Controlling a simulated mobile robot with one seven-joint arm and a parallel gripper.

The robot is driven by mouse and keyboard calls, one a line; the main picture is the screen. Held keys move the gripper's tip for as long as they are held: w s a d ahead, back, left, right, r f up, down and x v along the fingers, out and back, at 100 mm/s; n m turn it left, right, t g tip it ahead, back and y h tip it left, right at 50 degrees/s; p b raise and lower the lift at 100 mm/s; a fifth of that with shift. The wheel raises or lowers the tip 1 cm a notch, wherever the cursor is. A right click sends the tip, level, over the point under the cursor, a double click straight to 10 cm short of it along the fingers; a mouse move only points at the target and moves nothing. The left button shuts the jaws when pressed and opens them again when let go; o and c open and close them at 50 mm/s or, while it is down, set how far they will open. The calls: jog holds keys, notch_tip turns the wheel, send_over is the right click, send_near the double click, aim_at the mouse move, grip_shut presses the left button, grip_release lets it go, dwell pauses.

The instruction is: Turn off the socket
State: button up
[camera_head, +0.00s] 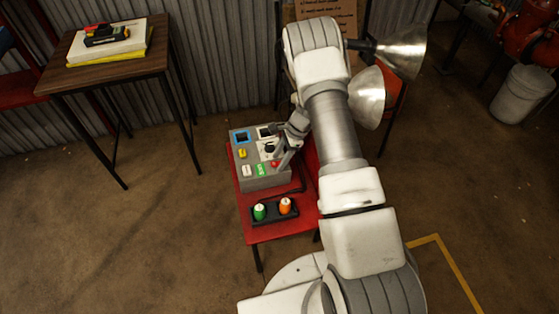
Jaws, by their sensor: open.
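A grey control box (262,184) sits on a red seat or bench (262,231). Its top carries a blue-framed square socket (241,137), a yellow switch (242,154), a white switch (247,171), a green switch (261,169) and a red button (276,163). More square fittings lie at its back right, partly hidden by my gripper. My gripper (280,158) is over the right part of the box, close above the red button, with its fingers apart and nothing seen between them. I cannot tell whether a finger touches the box. Which switch belongs to which socket is too small to tell.
A black holder (273,217) with green (259,211) and orange (285,205) pieces lies in front of the box. A wooden table (108,62) stands at the left. Metal lamp shades (402,52) hang behind my arm. A white bucket (523,94) stands right. The left floor is clear.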

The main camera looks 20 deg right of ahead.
jog(key=shift+a+f, duration=0.1)
jog(key=shift+f, duration=0.05)
grip_shut()
dwell(0.4)
jog(key=shift+a+r+h+p, duration=0.25)
jog(key=shift+a+h+p, duration=0.15)
jog(key=shift+h+p, duration=0.6)
jog(key=shift+a+f+h+p, duration=0.1)
jog(key=shift+h+p, duration=0.35)
jog(key=shift+h, duration=0.15)
jog(key=shift+a+f+h+p, duration=0.1)
jog(key=shift+h+p, duration=0.35)
jog(key=shift+h, duration=0.15)
